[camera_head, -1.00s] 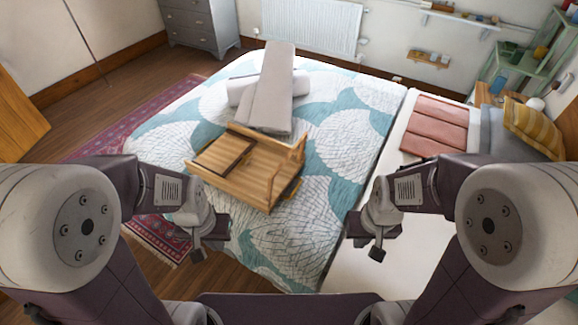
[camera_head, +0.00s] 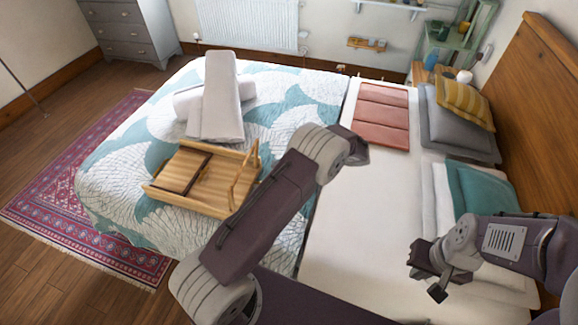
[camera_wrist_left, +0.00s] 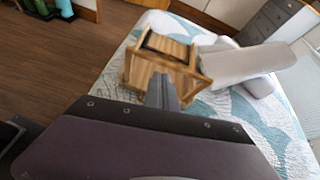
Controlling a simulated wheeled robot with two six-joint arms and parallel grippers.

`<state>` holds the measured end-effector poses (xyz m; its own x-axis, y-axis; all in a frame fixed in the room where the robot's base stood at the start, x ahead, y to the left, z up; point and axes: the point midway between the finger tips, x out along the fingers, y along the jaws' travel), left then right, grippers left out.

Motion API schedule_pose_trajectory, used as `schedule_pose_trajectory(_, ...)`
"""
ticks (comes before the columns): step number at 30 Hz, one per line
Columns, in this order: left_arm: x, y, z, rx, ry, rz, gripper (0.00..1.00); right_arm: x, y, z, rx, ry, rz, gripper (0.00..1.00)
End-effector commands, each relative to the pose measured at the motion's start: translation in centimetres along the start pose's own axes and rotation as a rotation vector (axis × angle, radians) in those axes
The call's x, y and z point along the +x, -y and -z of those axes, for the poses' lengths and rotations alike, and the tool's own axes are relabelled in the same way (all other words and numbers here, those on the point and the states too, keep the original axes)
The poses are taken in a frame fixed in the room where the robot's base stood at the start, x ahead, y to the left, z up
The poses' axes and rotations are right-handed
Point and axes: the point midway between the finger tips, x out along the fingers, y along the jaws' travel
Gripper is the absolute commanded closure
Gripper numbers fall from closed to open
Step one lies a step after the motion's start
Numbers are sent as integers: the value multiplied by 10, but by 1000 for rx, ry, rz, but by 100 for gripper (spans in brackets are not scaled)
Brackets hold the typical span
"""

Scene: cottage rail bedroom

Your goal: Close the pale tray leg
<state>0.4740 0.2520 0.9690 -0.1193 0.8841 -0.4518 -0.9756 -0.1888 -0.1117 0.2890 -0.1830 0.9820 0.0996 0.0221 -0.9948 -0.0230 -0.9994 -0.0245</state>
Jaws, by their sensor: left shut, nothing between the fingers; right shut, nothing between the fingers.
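The wooden bed tray (camera_head: 215,196) lies on the quilt in the head view. Its pale leg (camera_head: 244,178) is a slatted frame standing up at the tray's right end. In the left wrist view the tray (camera_wrist_left: 134,72) lies just beyond the gripper; which part is the leg is hard to tell there. My left gripper (camera_wrist_left: 166,86) is shut and empty, its tip overlapping the tray in view; contact cannot be told. In the head view its fingers do not show, only my arm right of the tray. My right gripper (camera_head: 438,292) is shut and empty over the bed's near right side.
Pale rolled towels (camera_head: 216,100) lie behind the tray on the quilt (camera_head: 105,180). A folded pink cloth (camera_head: 382,115), a grey pillow (camera_head: 450,130) and a yellow cushion (camera_head: 465,103) lie to the right. The wooden headboard (camera_head: 535,100) bounds the right side. White sheet (camera_head: 350,230) lies bare mid-bed.

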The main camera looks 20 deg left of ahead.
Motion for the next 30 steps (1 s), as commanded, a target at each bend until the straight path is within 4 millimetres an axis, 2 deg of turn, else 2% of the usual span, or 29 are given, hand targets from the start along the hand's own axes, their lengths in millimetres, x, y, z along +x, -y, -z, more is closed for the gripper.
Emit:
schedule_pose_trajectory(1,-1,-4,13,39,17,10,100,-8,0,1,0,0,0,100)
schedule_pose_trajectory(3,2,-14,30,88,38,13,100,-12,0,1,0,0,0,100)
schedule_pose_trajectory(6,4,-25,42,135,60,17,100,-15,0,2,0,0,0,100)
schedule_pose_trajectory(10,1,-26,45,140,59,25,100,-15,0,2,0,0,0,100)
schedule_pose_trajectory(14,11,-26,43,140,59,23,100,-18,0,2,0,0,0,100)
schedule_pose_trajectory(27,102,-25,36,140,58,18,100,-44,1,5,0,0,0,100)
schedule_pose_trajectory(30,115,-22,25,139,57,21,100,-54,1,6,0,0,0,100)
